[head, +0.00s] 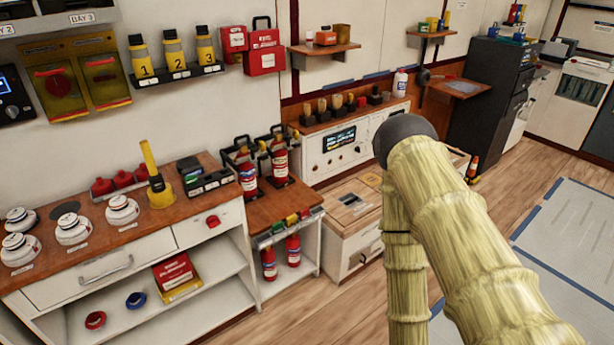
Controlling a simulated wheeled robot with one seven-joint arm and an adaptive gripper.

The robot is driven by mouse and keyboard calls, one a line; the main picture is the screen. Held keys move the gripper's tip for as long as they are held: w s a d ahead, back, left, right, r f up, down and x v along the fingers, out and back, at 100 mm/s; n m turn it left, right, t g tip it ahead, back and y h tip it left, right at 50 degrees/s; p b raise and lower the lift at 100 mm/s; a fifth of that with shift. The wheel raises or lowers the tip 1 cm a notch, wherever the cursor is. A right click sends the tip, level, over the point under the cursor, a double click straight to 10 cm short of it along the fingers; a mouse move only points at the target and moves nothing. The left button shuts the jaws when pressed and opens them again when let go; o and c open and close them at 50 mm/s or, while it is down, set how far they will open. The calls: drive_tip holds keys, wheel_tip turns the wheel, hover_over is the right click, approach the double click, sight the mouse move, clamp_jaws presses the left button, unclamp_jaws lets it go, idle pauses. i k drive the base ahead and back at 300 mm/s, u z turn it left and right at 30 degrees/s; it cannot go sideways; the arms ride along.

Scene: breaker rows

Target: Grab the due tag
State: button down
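I cannot make out any lettering that marks a due tag. A small rail (290,227) on the front edge of the low wooden stand holds several small red, green and yellow pieces. They may be tags, but they are too small to tell. My arm, pale yellow-green and ringed like bamboo, rises on the right with a dark rounded joint at its top. My gripper is not in view, so its state does not show.
Two fire extinguishers (279,157) stand on the low stand, and two more (293,249) hang or stand below. A white cabinet (104,265) with smoke detectors (73,228) is at left. A console (340,140) stands behind. Wooden floor (335,310) is clear in front.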

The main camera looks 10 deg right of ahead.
sight(290, 221)
drive_tip(key=z, duration=0.8)
drive_tip(key=i, duration=1.4)
drive_tip(key=u, duration=0.7)
drive_tip(key=i, duration=0.55)
drive_tip(key=u, duration=0.6)
